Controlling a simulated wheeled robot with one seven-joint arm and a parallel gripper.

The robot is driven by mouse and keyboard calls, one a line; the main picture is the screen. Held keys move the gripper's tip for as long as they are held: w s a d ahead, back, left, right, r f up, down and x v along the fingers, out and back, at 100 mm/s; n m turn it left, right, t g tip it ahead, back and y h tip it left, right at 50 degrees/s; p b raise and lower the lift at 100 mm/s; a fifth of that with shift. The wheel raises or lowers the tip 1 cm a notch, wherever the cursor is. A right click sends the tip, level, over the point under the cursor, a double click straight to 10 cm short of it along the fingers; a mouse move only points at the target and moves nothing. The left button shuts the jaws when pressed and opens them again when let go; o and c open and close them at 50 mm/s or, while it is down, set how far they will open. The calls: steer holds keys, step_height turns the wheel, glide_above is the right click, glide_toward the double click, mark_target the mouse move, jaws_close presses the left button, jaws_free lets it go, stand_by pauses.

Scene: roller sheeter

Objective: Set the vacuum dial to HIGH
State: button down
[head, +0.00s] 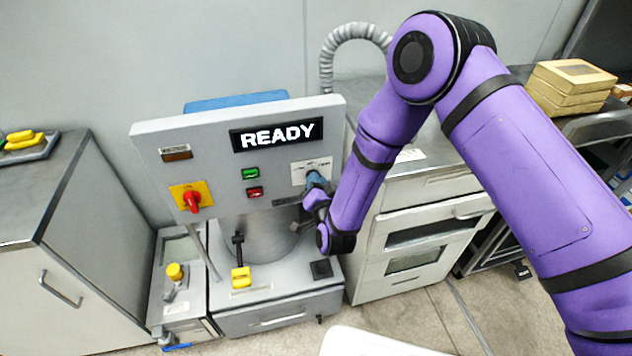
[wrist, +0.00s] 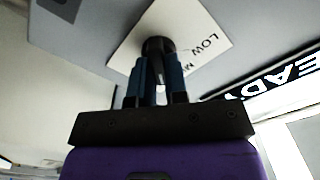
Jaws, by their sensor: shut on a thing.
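The vacuum dial (wrist: 157,46) is a dark round knob on a white label plate (wrist: 203,22) in the wrist view. The word LOW shows on the plate beside the knob, with part of another word starting with M; the rest is hidden. My gripper (wrist: 158,72) has its blue fingers shut on the knob. In the head view the plate (head: 301,171) is on the right of the machine's panel, and my gripper (head: 316,180) covers the dial. Which mark the dial points to cannot be told.
The grey control panel (head: 217,150) carries a READY display (head: 277,135), a green button (head: 250,173), a red button (head: 255,192) and a red rotary switch (head: 192,201) on yellow. A drawer cabinet (head: 425,235) stands right of the machine, close to my arm.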

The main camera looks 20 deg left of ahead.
steer(key=shift+m, duration=0.7)
steer(key=shift+f, duration=0.1)
steer(key=c, duration=1.1)
jaws_free()
steer(key=shift+c, duration=0.2)
steer(key=v, duration=1.1)
steer(key=shift+a, duration=0.1)
